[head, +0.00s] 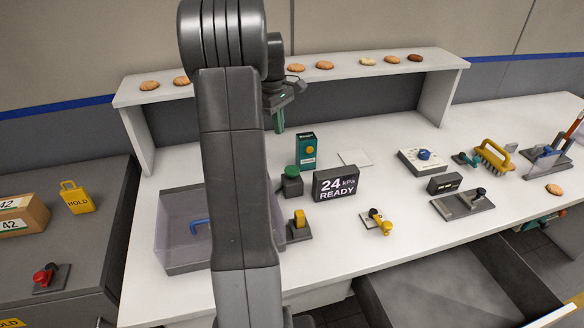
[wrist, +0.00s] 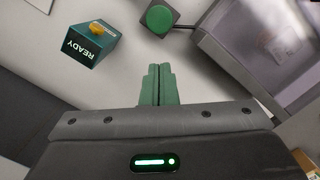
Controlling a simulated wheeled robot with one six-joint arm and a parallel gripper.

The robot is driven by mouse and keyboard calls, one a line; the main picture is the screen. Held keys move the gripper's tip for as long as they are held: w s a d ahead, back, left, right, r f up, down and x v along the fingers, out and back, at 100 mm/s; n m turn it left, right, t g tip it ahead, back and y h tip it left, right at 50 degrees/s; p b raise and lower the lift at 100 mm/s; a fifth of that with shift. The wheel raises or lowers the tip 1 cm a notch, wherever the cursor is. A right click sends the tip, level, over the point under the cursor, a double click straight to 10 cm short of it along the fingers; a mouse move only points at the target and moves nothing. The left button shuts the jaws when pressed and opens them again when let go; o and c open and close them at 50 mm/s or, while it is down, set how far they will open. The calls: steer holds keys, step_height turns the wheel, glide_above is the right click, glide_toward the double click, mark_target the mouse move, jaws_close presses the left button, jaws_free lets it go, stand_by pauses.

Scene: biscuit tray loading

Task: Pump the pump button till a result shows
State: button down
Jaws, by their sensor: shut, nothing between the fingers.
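A round green button on a dark block (head: 291,181), which I take for the pump button, stands on the white counter. Its green top also shows at the top of the wrist view (wrist: 159,18). A dark display (head: 335,183) just right of it reads "24 kPa READY". My gripper (head: 279,128) is shut and empty, with green fingers pointing down above the counter, higher than the button and apart from it. The closed fingertips (wrist: 158,70) show below the button in the wrist view.
A teal box (head: 306,150) stands behind the display; it reads "READY" in the wrist view (wrist: 88,48). A clear-walled bin (head: 176,235) is at left, partly hidden by my arm. A yellow-topped switch (head: 299,224) stands in front of the button. A shelf (head: 440,62) with biscuits runs behind.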

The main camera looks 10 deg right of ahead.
mark_target(291, 169)
steer(key=f+p, duration=0.1)
steer(key=s+d+f, duration=0.1)
steer(key=s+d+f+p, duration=0.1)
steer(key=f, duration=0.1)
steer(key=shift+s+p, duration=0.15)
steer(key=shift+p, duration=0.15)
steer(key=shift+s+d+f+b, duration=0.15)
steer(key=shift+f+b, duration=0.95)
steer(key=shift+f, duration=0.65)
steer(key=shift+s+d+f+b, duration=0.1)
steer(key=shift+f+b, duration=0.95)
steer(key=shift+f, duration=0.65)
